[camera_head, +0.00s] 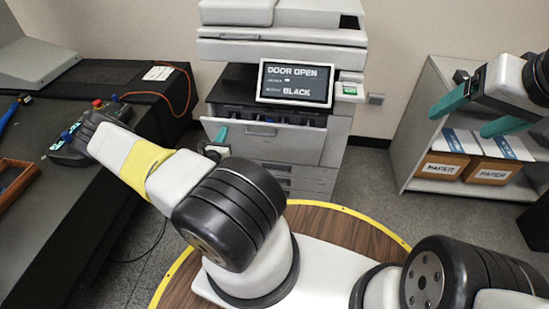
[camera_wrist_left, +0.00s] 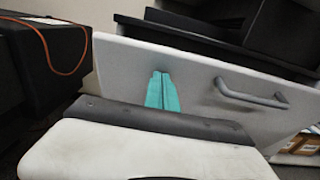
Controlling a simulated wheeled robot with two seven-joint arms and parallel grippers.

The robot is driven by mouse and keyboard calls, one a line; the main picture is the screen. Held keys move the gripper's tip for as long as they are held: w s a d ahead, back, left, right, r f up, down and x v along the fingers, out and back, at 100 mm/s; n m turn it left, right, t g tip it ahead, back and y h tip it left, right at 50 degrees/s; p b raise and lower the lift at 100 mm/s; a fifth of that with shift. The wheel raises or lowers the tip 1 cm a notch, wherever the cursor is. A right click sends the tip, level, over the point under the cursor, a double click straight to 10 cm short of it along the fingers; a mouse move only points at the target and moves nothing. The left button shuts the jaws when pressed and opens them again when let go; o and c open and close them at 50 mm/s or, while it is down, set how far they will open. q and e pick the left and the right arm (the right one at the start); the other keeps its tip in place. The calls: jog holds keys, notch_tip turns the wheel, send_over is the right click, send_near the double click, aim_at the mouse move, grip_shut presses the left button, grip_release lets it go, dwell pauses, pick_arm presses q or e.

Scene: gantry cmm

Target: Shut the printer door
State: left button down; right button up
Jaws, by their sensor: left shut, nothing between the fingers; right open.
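The printer (camera_head: 282,60) stands against the back wall, and its screen (camera_head: 295,83) reads "DOOR OPEN" and "BLACK". The printer door (camera_head: 285,143) is a light grey panel with a bar handle (camera_head: 261,131), tilted out at the top with a dark gap behind it. In the left wrist view the door (camera_wrist_left: 190,85) and its handle (camera_wrist_left: 250,95) are close. My left gripper (camera_head: 221,134) is shut and empty, its teal fingers in front of the door's left part, left of the handle; contact cannot be told. My right gripper (camera_head: 470,115) is open and empty at the right, by the shelf.
A dark table (camera_head: 60,200) at left holds a control box (camera_head: 75,145) with a red button and a brown tray (camera_head: 15,180). An orange cable (camera_head: 185,95) hangs near the printer. A grey shelf (camera_head: 405,130) at right holds paper boxes (camera_head: 443,166).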

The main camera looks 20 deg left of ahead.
pick_arm(q)
jog(key=shift+w+a+r, duration=0.25)
jog(key=shift+w+r, duration=0.05)
jog(key=shift+w, duration=0.65)
jog(key=shift+w+a+r, duration=0.2)
jog(key=shift+w+r, duration=0.05)
jog(key=shift+w, duration=0.65)
jog(key=shift+w+a+r, duration=0.25)
jog(key=shift+w+r, duration=0.05)
jog(key=shift+w, duration=0.65)
jog(key=shift+s, duration=0.15)
jog(key=v, duration=0.9)
